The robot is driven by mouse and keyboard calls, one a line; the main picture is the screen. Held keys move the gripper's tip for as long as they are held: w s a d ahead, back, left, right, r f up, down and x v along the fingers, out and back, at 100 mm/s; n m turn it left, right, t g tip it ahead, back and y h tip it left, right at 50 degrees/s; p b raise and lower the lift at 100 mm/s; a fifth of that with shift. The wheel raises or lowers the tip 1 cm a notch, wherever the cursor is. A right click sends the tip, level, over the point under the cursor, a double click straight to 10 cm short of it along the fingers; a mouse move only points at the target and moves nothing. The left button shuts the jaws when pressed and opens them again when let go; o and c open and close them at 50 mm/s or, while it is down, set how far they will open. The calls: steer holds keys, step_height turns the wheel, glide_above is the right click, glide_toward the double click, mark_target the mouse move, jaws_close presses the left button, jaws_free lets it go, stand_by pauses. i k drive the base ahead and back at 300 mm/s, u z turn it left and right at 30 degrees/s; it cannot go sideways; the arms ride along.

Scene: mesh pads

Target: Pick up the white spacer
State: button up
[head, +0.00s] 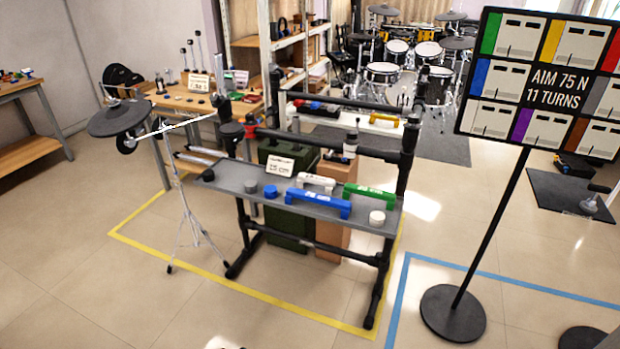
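A short round white piece (377,217), which looks like the white spacer, sits at the right end of the grey shelf (228,178) on a black tube frame. A longer white handle-shaped bar (316,181) lies farther left at the back of the same shelf. I cannot tell for certain which one is named the spacer. The round white piece stands apart, just in front of the green bar (369,193). My gripper is not recognisable in the head view.
A blue bar (318,203), a blue round piece (270,191) and a grey one (251,186) share the shelf. A cymbal stand (190,220) is left of the frame, a sign (545,85) on a pole right. The floor in front (150,260) is clear.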

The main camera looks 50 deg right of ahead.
mark_target(328, 183)
steer(key=i, duration=0.95)
steer(key=z, duration=0.05)
